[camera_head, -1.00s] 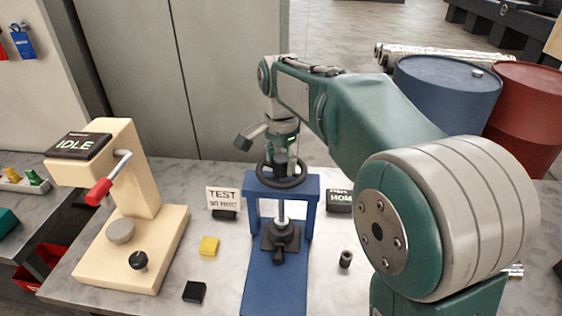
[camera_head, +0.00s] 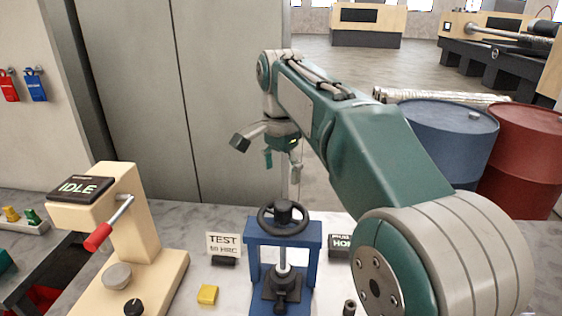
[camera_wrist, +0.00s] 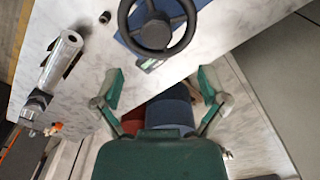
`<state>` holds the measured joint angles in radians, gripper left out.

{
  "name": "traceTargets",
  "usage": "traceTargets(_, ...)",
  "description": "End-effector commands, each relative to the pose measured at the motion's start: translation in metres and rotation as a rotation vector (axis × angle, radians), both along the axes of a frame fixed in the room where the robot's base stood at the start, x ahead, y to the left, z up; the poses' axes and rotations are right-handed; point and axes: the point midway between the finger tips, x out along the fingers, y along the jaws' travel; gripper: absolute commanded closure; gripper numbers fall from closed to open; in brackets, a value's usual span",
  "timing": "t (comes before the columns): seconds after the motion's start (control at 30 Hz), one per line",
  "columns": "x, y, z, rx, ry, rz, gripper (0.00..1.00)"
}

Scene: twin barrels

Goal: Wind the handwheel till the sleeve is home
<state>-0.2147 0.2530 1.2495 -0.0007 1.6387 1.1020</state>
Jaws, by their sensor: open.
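The black handwheel (camera_head: 283,212) sits level on top of the blue press frame (camera_head: 255,230); its rim and hub also show in the wrist view (camera_wrist: 157,32). A silver screw (camera_head: 282,257) runs down from it to dark parts (camera_head: 281,286) on the press bed. I cannot tell the sleeve apart there. A small display (camera_head: 340,243) beside the press reads "HOM", its end hidden by my arm. My gripper (camera_head: 283,168) is above and behind the wheel, apart from it. In the wrist view its fingers (camera_wrist: 161,88) are spread wide with nothing between.
A cream tester (camera_head: 135,235) with a red-handled lever and "IDLE" screen stands left. A "TEST" card (camera_head: 224,244) and yellow block (camera_head: 207,294) lie between. A blue barrel (camera_head: 445,140) and red barrel (camera_head: 520,150) stand behind the bench at right. Air above the wheel is clear.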

Motion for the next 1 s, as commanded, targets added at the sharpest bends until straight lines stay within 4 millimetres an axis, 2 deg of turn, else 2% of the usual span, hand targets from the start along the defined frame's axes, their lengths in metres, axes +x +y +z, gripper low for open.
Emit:
traceTargets(0.1, 0.001, 0.001, 0.015, 0.000, -0.001, 0.000, 0.07)
traceTargets(0.27, 0.000, 0.001, 0.023, -0.001, 0.001, 0.000, 0.07)
traceTargets(1.0, 0.000, 0.000, 0.024, -0.001, 0.001, 0.000, 0.07)
